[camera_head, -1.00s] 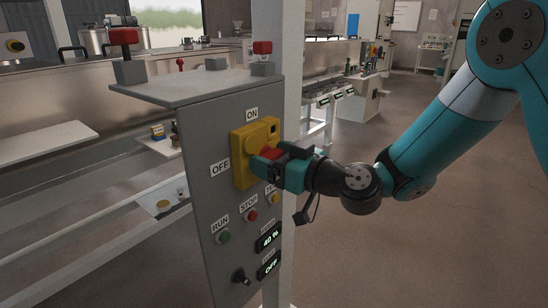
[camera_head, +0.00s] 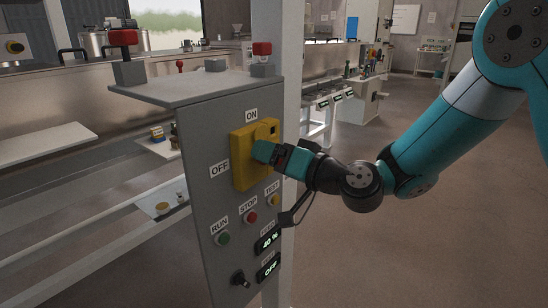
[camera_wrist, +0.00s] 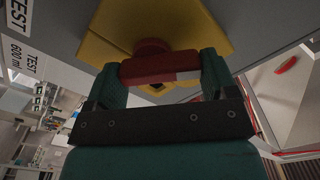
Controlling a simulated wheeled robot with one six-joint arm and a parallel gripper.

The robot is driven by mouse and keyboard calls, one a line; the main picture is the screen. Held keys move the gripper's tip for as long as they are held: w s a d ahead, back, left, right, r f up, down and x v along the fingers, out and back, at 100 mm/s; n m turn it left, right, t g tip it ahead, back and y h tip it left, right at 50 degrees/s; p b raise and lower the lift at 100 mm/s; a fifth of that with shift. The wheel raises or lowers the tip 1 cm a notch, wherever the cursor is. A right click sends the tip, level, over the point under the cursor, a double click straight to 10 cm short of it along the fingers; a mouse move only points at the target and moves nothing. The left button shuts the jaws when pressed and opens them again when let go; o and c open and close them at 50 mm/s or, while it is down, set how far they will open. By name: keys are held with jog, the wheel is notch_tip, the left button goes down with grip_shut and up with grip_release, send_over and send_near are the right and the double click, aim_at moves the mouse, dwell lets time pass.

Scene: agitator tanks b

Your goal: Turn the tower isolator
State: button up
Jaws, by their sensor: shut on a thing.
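The tower isolator (camera_head: 241,168) is a yellow plate on the front of the grey control panel, with an ON label (camera_head: 251,115) above it and an OFF label (camera_head: 219,169) to its left. My gripper (camera_head: 266,153) is at the plate, its teal fingers in front of the isolator's middle. In the wrist view the red handle (camera_wrist: 160,68) lies across between the two fingers, which are shut on it. The yellow plate (camera_wrist: 150,25) is behind the handle there and looks tilted. In the head view the handle is hidden by my gripper.
Below the isolator are a green RUN button (camera_head: 223,239), a red STOP button (camera_head: 251,217), a yellow TEST button (camera_head: 274,200), displays and a black knob (camera_head: 240,279). Red levers stand on the panel's top shelf (camera_head: 190,84). Open floor lies to the right.

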jog(key=m, duration=0.2)
jog(key=m+p, duration=0.1)
jog(key=m, duration=0.2)
jog(key=shift+w+d+m, duration=0.15)
jog(key=shift+m, duration=0.15)
jog(key=m+p, duration=0.2)
jog(key=m, duration=0.2)
jog(key=shift+w+d+m, duration=0.1)
jog(key=shift+m, duration=0.3)
jog(key=shift+f, duration=0.1)
jog(key=o, duration=0.8)
jog(key=shift+o, duration=0.2)
jog(key=shift+d, duration=0.1)
jog(key=b+v, duration=1.2)
jog(key=v, duration=0.5)
